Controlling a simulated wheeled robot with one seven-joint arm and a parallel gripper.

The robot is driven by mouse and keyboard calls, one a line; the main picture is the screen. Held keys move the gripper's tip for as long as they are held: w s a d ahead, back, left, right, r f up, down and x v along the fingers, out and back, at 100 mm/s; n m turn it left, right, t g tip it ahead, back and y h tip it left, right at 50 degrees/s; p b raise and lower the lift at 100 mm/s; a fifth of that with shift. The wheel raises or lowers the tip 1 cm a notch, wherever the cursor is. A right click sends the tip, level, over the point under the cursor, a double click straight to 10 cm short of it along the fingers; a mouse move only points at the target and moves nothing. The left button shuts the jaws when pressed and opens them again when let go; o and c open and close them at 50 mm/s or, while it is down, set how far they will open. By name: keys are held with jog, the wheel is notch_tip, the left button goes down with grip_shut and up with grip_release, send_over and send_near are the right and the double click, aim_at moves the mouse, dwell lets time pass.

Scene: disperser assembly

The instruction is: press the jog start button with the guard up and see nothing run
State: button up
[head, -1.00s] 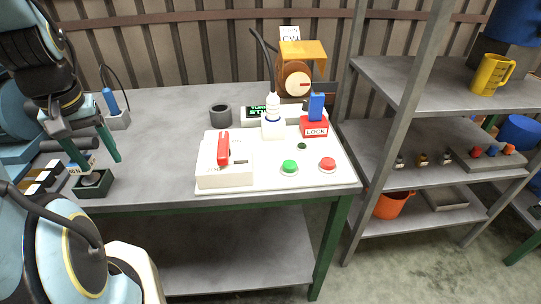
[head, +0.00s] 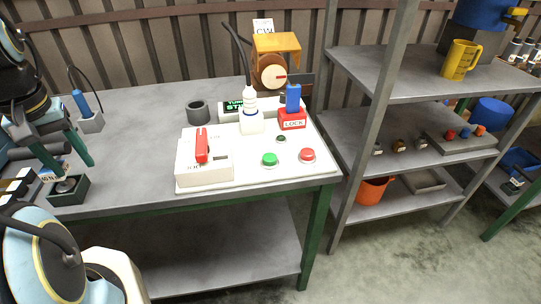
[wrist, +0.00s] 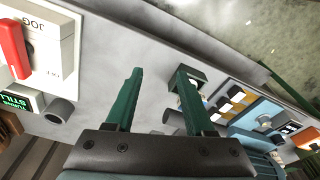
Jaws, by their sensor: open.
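A white panel board (head: 240,176) lies on the bench. It bears a green button (head: 270,159), a red button (head: 307,155) and a small dark green knob or lamp (head: 280,138). No button labels are readable. A white box with a red lever (head: 202,146) stands at its left; the wrist view shows JOG lettering on the box (wrist: 47,35). The orange guard (head: 276,43) is raised above the brown round disc (head: 272,75). A display (head: 231,106) behind shows green text, partly hidden, ending in STILL in the wrist view. My gripper (wrist: 158,72) is open and empty, left of the panel.
A white bottle (head: 250,105) and a red LOCK block with a blue top (head: 292,120) stand on the panel's back part. A grey cup (head: 197,112) is behind the box. A dark green tray (head: 68,192) is near my gripper. Shelves (head: 430,90) stand to the right.

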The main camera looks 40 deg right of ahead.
grip_shut()
dwell(1.4)
